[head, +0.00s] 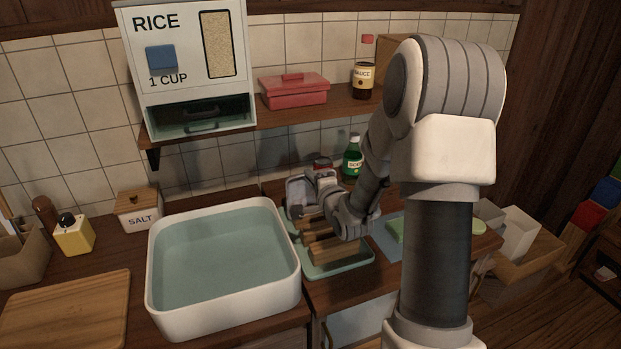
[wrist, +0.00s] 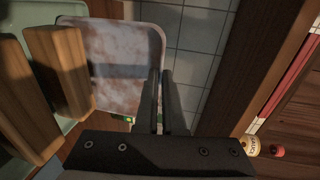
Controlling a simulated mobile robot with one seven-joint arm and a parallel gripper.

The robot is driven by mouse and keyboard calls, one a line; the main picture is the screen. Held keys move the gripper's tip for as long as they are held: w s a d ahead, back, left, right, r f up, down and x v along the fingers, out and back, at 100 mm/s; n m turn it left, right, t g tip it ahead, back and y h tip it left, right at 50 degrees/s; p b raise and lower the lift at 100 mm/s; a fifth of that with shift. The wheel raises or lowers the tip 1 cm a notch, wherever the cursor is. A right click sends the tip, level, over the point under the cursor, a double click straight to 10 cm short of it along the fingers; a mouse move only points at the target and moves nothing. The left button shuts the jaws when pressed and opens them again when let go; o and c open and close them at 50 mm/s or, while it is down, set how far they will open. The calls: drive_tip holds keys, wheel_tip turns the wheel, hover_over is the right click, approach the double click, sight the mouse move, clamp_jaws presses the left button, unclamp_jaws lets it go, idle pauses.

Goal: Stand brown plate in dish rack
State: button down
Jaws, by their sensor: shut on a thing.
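The brown plate (wrist: 122,62), squarish with a mottled brown-white face, fills the upper middle of the wrist view. My gripper (wrist: 164,78) is shut on its right-hand edge in that view. The dish rack has wooden bars (head: 322,234) on a pale green tray (head: 347,270). I cannot tell whether the plate touches the rack.
A white basin (head: 168,300) of water stands left of the rack. A wooden shelf (head: 215,138) with a rice dispenser (head: 187,75), red box (head: 293,92) and sauce bottle (head: 362,82) hangs above. A green bottle (head: 352,160) stands behind. A blue mat (head: 383,240) lies right.

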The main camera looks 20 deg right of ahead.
drive_tip(key=shift+f+b, duration=0.2)
drive_tip(key=shift+b, duration=0.1)
drive_tip(key=c, duration=0.9)
unclamp_jaws()
drive_tip(key=shift+c, duration=0.2)
drive_tip(key=shift+s, duration=0.2)
